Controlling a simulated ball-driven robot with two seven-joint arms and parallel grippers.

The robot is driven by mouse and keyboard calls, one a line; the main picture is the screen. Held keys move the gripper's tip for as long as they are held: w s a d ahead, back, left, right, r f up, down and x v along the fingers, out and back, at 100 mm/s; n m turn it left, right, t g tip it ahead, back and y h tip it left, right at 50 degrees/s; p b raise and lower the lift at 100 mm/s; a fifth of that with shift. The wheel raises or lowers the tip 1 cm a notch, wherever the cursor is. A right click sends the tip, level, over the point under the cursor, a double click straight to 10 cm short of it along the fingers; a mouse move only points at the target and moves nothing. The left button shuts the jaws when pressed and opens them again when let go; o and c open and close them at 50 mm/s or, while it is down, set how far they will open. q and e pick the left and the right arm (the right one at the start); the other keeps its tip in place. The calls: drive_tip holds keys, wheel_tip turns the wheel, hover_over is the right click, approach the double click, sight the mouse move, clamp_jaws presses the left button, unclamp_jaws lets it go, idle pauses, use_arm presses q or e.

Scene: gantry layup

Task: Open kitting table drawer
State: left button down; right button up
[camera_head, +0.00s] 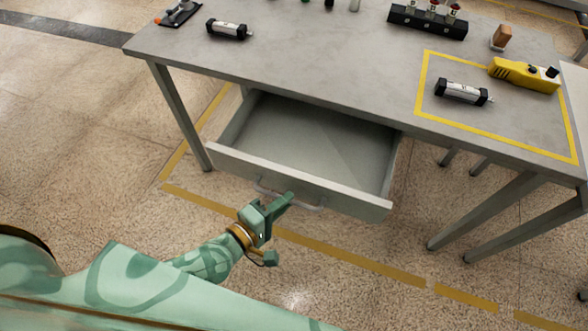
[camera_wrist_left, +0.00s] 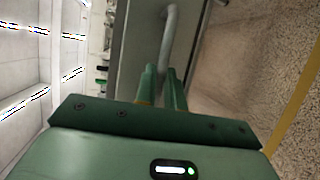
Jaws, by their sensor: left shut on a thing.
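The kitting table drawer (camera_head: 300,140) is pulled well out from under the grey kitting table (camera_head: 330,62), and its inside looks empty. A grey bar handle (camera_head: 312,207) runs along the drawer front. My left gripper (camera_head: 286,199) is at the handle, its fingers shut on it near the handle's middle. In the left wrist view, the handle (camera_wrist_left: 171,35) runs up from between the two green fingers of the left gripper (camera_wrist_left: 164,75), beside the drawer front (camera_wrist_left: 138,45). My right gripper is in neither view.
On the tabletop stand a cylinder with black ends (camera_head: 228,29), a similar cylinder (camera_head: 462,92) inside a yellow-taped square, a yellow handheld device (camera_head: 525,74) and a black rack (camera_head: 428,22). Table legs (camera_head: 182,115) stand beside the drawer. The floor in front is clear, with yellow tape lines.

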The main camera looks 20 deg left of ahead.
use_arm(q)
drive_tip(key=s, duration=0.6)
drive_tip(key=shift+s+a, duration=0.15)
drive_tip(key=c, duration=1.5)
unclamp_jaws()
drive_tip(key=p+v, duration=0.3)
drive_tip(key=v, duration=1.3)
drive_tip(key=shift+s+a, duration=0.1)
